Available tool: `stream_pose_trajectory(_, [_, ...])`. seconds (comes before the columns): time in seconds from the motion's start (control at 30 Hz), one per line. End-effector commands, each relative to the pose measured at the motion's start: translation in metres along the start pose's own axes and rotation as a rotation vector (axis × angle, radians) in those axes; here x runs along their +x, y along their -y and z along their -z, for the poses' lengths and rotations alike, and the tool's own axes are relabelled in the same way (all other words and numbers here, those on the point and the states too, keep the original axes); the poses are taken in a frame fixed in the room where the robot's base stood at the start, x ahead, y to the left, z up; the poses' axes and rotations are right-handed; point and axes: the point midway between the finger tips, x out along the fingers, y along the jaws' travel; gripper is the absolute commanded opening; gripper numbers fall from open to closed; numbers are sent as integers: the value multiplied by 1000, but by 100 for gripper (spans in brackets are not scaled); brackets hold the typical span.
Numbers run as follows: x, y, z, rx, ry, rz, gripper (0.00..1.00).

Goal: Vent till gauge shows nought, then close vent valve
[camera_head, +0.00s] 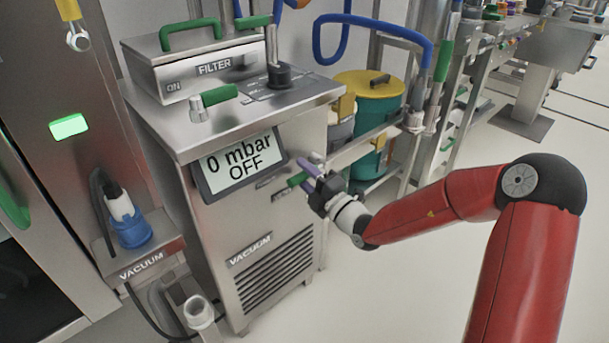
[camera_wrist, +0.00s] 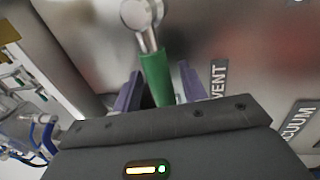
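The gauge display (camera_head: 240,160) on the front of the steel vacuum unit reads "0 mbar" and "OFF". The vent valve's green handle (camera_head: 296,180) is on the unit's front, right of and below the display. In the wrist view the green handle (camera_wrist: 156,76) runs from a round metal pivot down between my fingers, left of the "VENT" label (camera_wrist: 218,80). My gripper (camera_head: 308,172) is at the handle, with its purple fingers on either side. In the wrist view my gripper (camera_wrist: 162,80) looks open, with a gap on the right of the handle.
A filter box (camera_head: 205,65) and another green-handled valve (camera_head: 215,96) are on top of the unit. A blue-capped vacuum port (camera_head: 131,229) is at the left. A yellow-lidded green drum (camera_head: 372,95) and blue hoses stand behind. The floor at right is clear.

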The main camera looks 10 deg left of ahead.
Motion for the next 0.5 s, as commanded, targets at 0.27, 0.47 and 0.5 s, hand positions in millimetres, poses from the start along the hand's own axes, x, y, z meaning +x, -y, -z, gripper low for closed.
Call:
stream_pose_trajectory(0.27, [-4,0,0,-1,0,1,42])
stream_pose_trajectory(0.47, [-33,1,-1,-1,2,2,42])
stream_pose_trajectory(0.5, [-40,1,-1,-2,3,3,42])
